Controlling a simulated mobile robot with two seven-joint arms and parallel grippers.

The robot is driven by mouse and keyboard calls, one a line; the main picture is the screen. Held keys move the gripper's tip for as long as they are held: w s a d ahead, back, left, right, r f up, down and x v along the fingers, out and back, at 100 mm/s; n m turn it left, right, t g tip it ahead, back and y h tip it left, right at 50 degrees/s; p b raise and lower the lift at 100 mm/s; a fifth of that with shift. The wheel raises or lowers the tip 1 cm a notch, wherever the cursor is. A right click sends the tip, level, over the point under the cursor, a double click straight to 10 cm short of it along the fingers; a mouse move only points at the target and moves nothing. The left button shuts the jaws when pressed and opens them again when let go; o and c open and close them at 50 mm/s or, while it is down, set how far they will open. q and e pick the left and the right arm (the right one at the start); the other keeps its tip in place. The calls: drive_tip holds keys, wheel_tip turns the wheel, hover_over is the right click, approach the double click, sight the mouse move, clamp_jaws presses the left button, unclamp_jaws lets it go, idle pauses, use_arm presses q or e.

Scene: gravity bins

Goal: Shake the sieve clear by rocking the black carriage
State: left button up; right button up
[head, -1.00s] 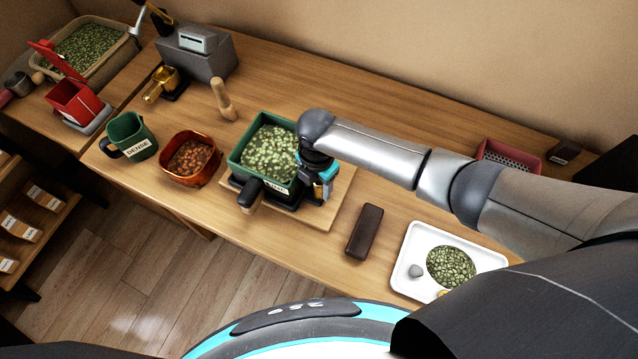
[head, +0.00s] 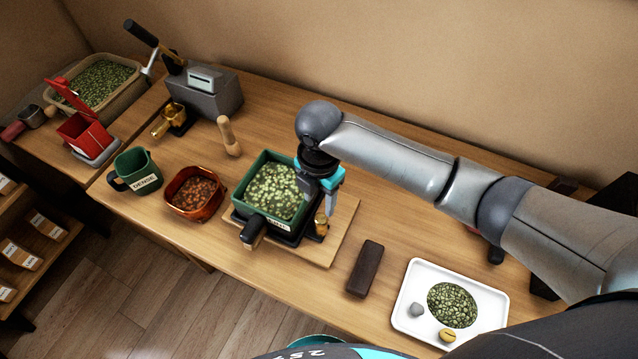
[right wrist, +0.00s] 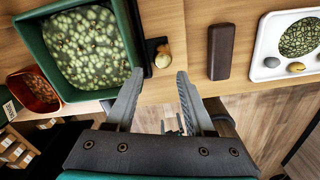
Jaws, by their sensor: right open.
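The carriage rests on a wooden board (head: 345,225). A brass knob (head: 321,226) stands at the carriage's right side. My right gripper (head: 328,208) is open and empty just above the knob. In the right wrist view its fingertips (right wrist: 158,76) point towards the knob (right wrist: 163,56) without closing on it. The sieve (right wrist: 62,85) fills the upper left there. My left gripper is out of view.
An orange-brown bowl (head: 183,208) and a green DENSE cup (head: 148,184) stand left of the sieve. A wooden pestle-like tool (head: 229,137) stands behind. A dark bar (head: 365,268) and a white tray (head: 408,290) lie to the right. A grey machine (head: 215,94) is at the back.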

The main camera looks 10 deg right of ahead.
wheel_tip(320, 180, up, 4)
drive_tip(key=shift+r, duration=0.1)
drive_tip(key=shift+o, duration=0.4)
idle(0.5)
